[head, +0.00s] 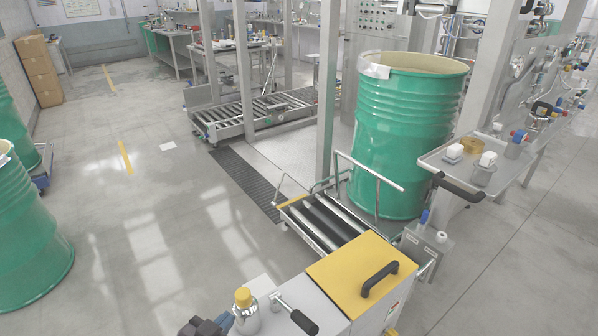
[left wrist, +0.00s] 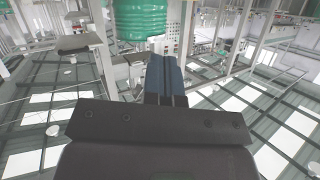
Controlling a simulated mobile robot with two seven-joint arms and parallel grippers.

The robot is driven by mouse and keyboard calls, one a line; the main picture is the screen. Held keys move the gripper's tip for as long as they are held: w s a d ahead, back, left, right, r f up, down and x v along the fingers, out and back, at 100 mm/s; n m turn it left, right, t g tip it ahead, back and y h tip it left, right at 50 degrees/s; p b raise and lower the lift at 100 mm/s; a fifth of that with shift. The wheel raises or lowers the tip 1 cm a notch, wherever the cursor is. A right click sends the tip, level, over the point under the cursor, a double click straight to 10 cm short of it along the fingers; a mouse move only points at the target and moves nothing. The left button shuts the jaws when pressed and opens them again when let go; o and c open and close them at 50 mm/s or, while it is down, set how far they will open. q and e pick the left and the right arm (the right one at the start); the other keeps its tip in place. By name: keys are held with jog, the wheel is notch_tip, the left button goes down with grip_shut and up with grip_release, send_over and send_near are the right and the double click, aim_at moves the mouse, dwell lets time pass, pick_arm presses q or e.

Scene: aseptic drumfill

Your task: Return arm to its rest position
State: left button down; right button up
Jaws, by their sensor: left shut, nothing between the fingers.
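My left gripper (head: 207,325) shows at the bottom edge of the head view, only its dark fingers in sight, left of a small yellow-capped bottle (head: 245,311). In the left wrist view its two blue-grey fingers (left wrist: 165,68) lie together, shut with nothing between them. The rest of the left arm is out of the head view. My right gripper is in neither view. A large open green drum (head: 408,130) stands upright behind a short roller conveyor (head: 325,216); a green drum also shows at the top of the left wrist view (left wrist: 140,18).
A cart with a yellow lid (head: 345,268) and black handles stands close in front, right of the gripper. More green drums (head: 25,235) stand at the left. A steel shelf (head: 455,172) with small containers is at the right. The floor at centre left is clear.

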pick_arm(q)
jog(key=s+a+f+n+g+y, duration=0.1)
jog(key=s+a+f+n+y, duration=0.1)
jog(key=s+a, duration=0.4)
jog(key=s+a+f+n+y, duration=0.3)
jog(key=s+a+f, duration=0.3)
jog(key=s, duration=0.3)
jog(key=shift+s+f+n+g+y, duration=0.3)
jog(key=shift+f+g+y, duration=0.1)
jog(key=shift+f+y, duration=0.1)
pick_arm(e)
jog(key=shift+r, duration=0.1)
pick_arm(q)
jog(key=shift+a, duration=0.1)
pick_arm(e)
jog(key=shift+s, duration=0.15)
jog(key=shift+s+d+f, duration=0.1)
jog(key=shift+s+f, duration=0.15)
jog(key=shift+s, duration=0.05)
